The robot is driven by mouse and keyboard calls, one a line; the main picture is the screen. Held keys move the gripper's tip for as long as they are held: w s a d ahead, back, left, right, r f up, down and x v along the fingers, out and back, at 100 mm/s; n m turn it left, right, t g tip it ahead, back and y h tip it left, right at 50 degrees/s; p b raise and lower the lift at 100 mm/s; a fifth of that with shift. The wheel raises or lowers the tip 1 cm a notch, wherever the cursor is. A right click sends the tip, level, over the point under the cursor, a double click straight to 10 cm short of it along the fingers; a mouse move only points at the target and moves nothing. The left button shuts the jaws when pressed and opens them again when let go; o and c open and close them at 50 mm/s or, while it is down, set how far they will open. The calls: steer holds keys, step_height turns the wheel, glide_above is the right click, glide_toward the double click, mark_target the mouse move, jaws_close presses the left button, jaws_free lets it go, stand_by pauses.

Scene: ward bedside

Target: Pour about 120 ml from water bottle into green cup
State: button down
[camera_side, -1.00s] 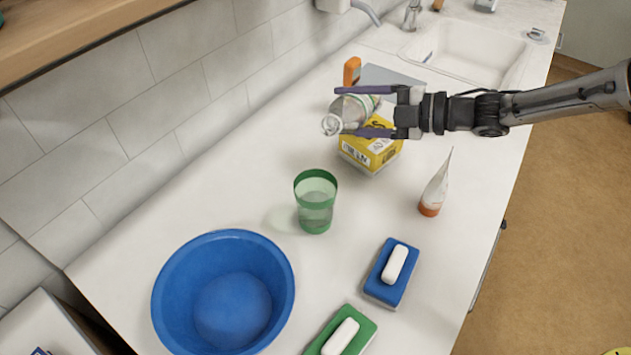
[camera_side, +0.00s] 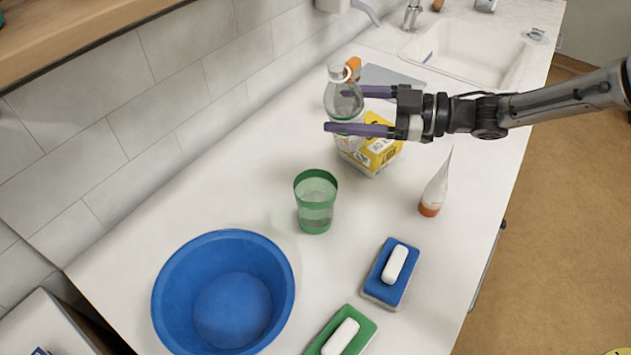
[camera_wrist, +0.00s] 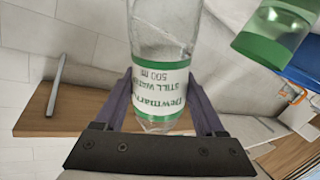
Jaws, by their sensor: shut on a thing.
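The clear water bottle (camera_side: 344,98) is upright in the side view, its open mouth at the top. My gripper (camera_side: 358,110) is shut on the bottle, with a purple finger on each side. In the wrist view the bottle (camera_wrist: 165,35) stands between the fingers, its white and green label reading still water, 500 ml. The translucent green cup (camera_side: 316,205) stands upright on the counter, nearer the camera than the bottle and apart from it. Liquid shows in its lower part. The cup also shows at the top right of the wrist view (camera_wrist: 270,35).
A yellow box (camera_side: 378,153) sits just behind and below the gripper. A tube with an orange cap (camera_side: 434,190) stands right of the cup. A blue basin (camera_side: 222,290), a blue sponge (camera_side: 376,284) and a green sponge (camera_side: 318,344), each with a white bar, are nearer. A sink (camera_side: 465,52) is at the back.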

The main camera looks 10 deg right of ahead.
steer(key=shift+r+m+y, duration=0.2)
steer(key=shift+m+y, duration=0.2)
steer(key=shift+m, duration=0.5)
steer(key=shift+a+r+m, duration=0.1)
steer(key=shift+r+m, duration=0.1)
steer(key=shift+m, duration=0.2)
steer(key=shift+s+r+m, duration=0.15)
steer(key=shift+r+m, duration=0.35)
steer(key=shift+m, duration=0.3)
stand_by(0.7)
